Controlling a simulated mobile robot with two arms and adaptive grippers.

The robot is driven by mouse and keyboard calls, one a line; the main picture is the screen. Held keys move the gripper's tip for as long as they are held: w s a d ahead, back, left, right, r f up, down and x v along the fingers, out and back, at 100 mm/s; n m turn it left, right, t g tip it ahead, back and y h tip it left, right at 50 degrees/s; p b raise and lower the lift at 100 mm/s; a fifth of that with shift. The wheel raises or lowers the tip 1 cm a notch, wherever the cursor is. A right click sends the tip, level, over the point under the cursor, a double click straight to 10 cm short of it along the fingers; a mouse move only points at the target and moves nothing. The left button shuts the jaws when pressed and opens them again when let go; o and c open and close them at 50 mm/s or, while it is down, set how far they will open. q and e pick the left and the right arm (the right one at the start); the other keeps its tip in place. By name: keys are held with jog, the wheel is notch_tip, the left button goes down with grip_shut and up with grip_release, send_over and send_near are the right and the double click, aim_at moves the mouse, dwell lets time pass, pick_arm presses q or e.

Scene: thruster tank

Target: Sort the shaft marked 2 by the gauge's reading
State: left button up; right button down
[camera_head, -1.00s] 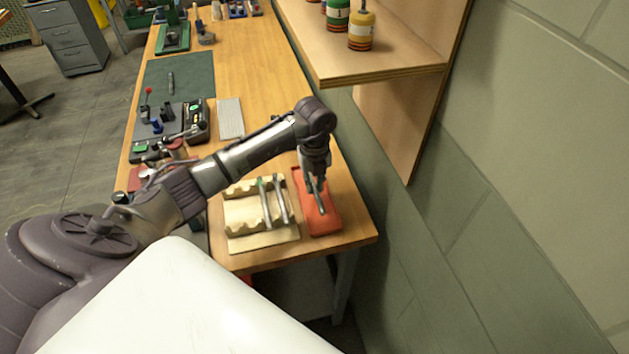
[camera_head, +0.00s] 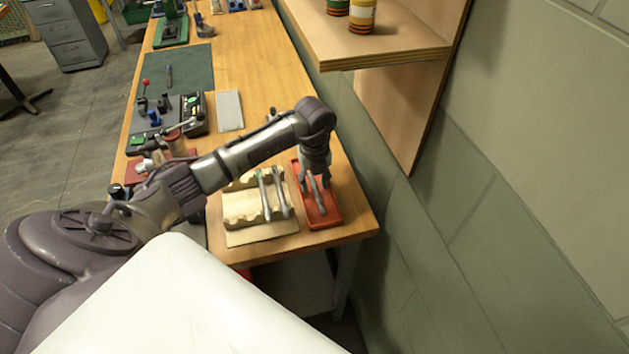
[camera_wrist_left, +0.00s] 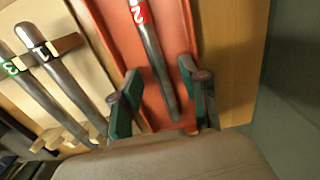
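The shaft marked 2 (camera_wrist_left: 152,55), grey with a red label, lies in the red tray (camera_head: 334,220) on the bench's near right corner. My left gripper (camera_head: 314,188) is over that tray. In the left wrist view the gripper (camera_wrist_left: 160,98) is open, its green-padded fingers on either side of the shaft's near end, with a gap visible on both sides. The gauge appears to be the dark device with a green display (camera_head: 195,103) at the bench's left side; its reading is too small to tell. My right gripper is out of view.
A wooden rack (camera_head: 240,208) left of the tray holds the shaft marked 3 (camera_wrist_left: 40,85) and the shaft marked 1 (camera_wrist_left: 60,70). A shelf (camera_head: 375,50) overhangs the right side, near the wall. A grey ribbed pad (camera_head: 229,110) lies behind the rack.

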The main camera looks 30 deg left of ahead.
pick_arm(q)
notch_tip(320, 180, up, 12)
dwell(0.6)
dwell(0.6)
